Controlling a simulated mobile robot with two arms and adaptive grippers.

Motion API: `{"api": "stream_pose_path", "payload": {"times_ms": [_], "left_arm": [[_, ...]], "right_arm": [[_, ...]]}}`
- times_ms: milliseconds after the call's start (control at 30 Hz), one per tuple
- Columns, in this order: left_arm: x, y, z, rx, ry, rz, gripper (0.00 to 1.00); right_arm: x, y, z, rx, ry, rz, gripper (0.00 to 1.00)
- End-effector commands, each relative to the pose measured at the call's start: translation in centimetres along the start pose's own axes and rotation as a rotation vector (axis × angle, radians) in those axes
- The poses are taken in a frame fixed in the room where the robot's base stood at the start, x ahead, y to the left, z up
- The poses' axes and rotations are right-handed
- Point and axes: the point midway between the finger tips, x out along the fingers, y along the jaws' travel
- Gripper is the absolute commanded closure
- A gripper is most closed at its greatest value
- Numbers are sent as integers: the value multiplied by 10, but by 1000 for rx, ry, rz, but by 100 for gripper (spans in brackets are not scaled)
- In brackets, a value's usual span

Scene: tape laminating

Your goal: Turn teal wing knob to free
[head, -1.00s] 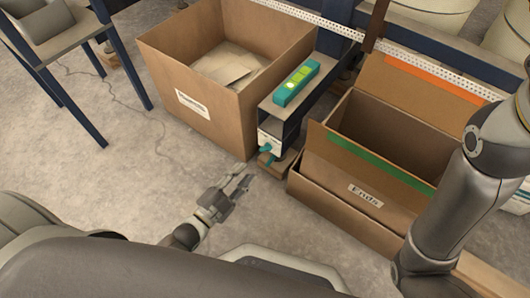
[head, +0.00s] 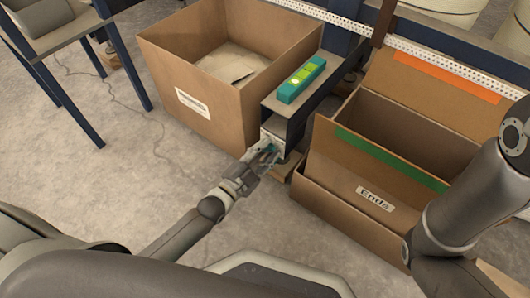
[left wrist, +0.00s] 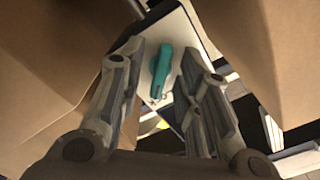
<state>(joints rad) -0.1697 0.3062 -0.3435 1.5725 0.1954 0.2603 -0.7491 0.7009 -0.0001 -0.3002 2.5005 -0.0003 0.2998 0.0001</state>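A teal wing knob (left wrist: 160,72) is on a white plate (left wrist: 150,40) at the end of the dark narrow stand. In the left wrist view it lies between the two fingers of my left gripper (left wrist: 164,54), with gaps showing on both sides. I cannot tell whether a finger touches the knob. My right gripper is out of view.
A large open cardboard box (head: 222,108) stands left of the stand, and a box marked "Ends" (head: 350,188) stands right, leaving a narrow gap. A teal device with a lit green panel (head: 302,79) lies on the stand's top. Floor in front (head: 150,190) is clear.

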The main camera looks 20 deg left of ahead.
Motion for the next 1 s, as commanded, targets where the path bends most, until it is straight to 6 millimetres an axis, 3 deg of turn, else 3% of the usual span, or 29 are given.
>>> {"api": "stream_pose_path", "payload": {"times_ms": [33,267,667,1000], "left_arm": [[0,0,0,0,0,0,70],[0,0,0,0,0,0,100],[0,-1,-1,-32,-1,1,100],[0,-2,-2,-243,-2,2,100]], "right_arm": [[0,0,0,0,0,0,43],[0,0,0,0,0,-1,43],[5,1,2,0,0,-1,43],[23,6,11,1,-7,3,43]]}}
